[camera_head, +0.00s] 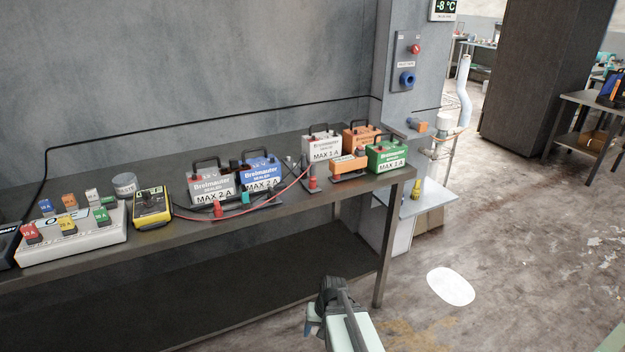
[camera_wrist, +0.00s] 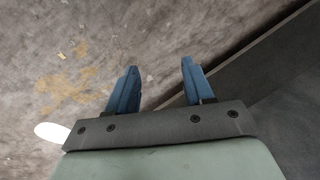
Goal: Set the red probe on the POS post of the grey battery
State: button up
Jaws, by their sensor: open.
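A pale grey battery (camera_head: 211,185) marked MAX 2 A stands upright on the bench, left of a blue one. Another pale grey or white battery (camera_head: 322,148), marked MAX 1 A, stands further right. Two small red upright pieces show: one (camera_head: 217,210) in front of the left grey battery, one (camera_head: 312,184) in front of the right one. A red lead runs near both; which is the probe I cannot tell. The POS posts are too small to make out. My gripper (camera_wrist: 160,65) is open and empty, over the floor before the bench, away from the batteries.
The bench (camera_head: 160,238) also carries a yellow meter (camera_head: 152,208), a fuse box (camera_head: 75,240), a grey tin (camera_head: 124,184), a blue battery (camera_head: 261,174), a green battery (camera_head: 386,156) and orange units (camera_head: 349,164). A lower shelf (camera_head: 200,300) lies beneath.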

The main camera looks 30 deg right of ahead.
aim_at(314, 171)
jog(key=w+d+r+m+t+y, duration=0.1)
jog(key=w+d+r+m+t, duration=0.35)
jog(key=w+r, duration=0.75)
jog(key=w+d+r+m+t+y, duration=0.1)
jog(key=w+r+m+t, duration=0.65)
jog(key=r, duration=0.95)
jog(key=w+d+r+m+t+h, duration=0.2)
jog(key=d+r+m+h, duration=0.2)
jog(key=m, duration=0.7)
jog(key=w+d+r+m+t+h, duration=0.25)
jog(key=d+m, duration=0.25)
jog(key=m, duration=0.5)
jog(key=shift+h, duration=0.35)
jog(key=w, duration=0.4)
jog(key=w+d, duration=0.1)
jog(key=w, duration=0.2)
jog(key=shift+r, duration=0.3)
jog(key=shift+w+d+f, duration=0.1)
jog(key=shift+w, duration=1.3)
jog(key=shift+w+d+f, duration=0.1)
jog(key=shift+w, duration=1.25)
jog(key=shift+s+a, duration=0.1)
jog(key=shift+c, duration=0.5)
grip_shut()
